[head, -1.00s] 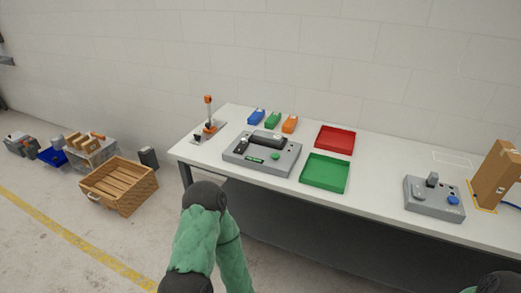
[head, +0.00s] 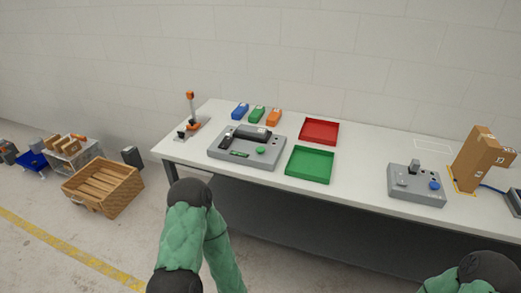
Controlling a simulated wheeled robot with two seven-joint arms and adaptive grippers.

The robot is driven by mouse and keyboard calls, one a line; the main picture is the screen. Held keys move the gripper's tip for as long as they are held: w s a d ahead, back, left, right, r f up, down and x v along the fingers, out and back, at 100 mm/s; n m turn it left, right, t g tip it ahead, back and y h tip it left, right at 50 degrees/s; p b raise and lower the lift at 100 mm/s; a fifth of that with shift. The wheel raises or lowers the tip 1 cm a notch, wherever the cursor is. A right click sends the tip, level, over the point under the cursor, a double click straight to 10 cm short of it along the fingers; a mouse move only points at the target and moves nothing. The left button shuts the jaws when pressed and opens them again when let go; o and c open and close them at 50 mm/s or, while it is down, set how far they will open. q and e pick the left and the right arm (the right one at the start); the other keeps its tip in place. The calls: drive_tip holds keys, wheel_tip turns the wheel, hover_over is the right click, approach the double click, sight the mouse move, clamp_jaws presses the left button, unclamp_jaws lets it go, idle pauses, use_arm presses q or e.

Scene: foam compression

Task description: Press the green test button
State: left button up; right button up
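The green test button (head: 261,149) is a small round green cap on the front right of a grey test machine (head: 218,151). The machine sits on the left part of the white table (head: 350,160). A dark block and a small green display show on its top. My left arm, in a green sleeve, comes up at the bottom left in front of the table, with no gripper showing. My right arm shows only as a bit of sleeve and a dark joint at the bottom right. Neither gripper is in view, and nothing touches the button.
A green tray (head: 310,179) and a red tray (head: 319,143) are right of the machine. Blue (head: 240,111), green (head: 257,114) and orange (head: 274,117) blocks lie behind it. An orange-handled lever (head: 191,112) stands left. A grey box with a blue button (head: 434,185) and a cardboard box (head: 473,160) are right.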

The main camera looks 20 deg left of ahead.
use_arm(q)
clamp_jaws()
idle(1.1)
